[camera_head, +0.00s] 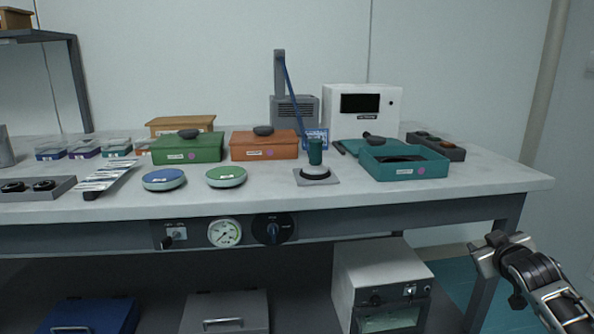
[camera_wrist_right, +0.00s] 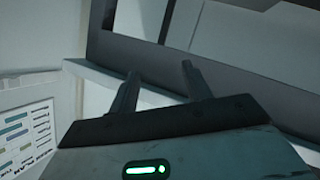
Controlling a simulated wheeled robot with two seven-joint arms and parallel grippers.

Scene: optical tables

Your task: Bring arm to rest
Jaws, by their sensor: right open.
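My right gripper (camera_head: 490,252) is at the lower right of the head view, in front of the optical table's (camera_head: 400,200) right end and below its top edge. In the right wrist view its two dark fingers (camera_wrist_right: 158,85) stand apart with nothing between them. It touches nothing that I can see. My left gripper is not in view.
The table bears a teal open box (camera_head: 405,171), a green box (camera_head: 188,155), an orange box (camera_head: 264,152), a green cup (camera_head: 315,152) on a small pad, and two round dishes. A white device (camera_head: 385,285) stands below the table. The floor right of the table looks clear.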

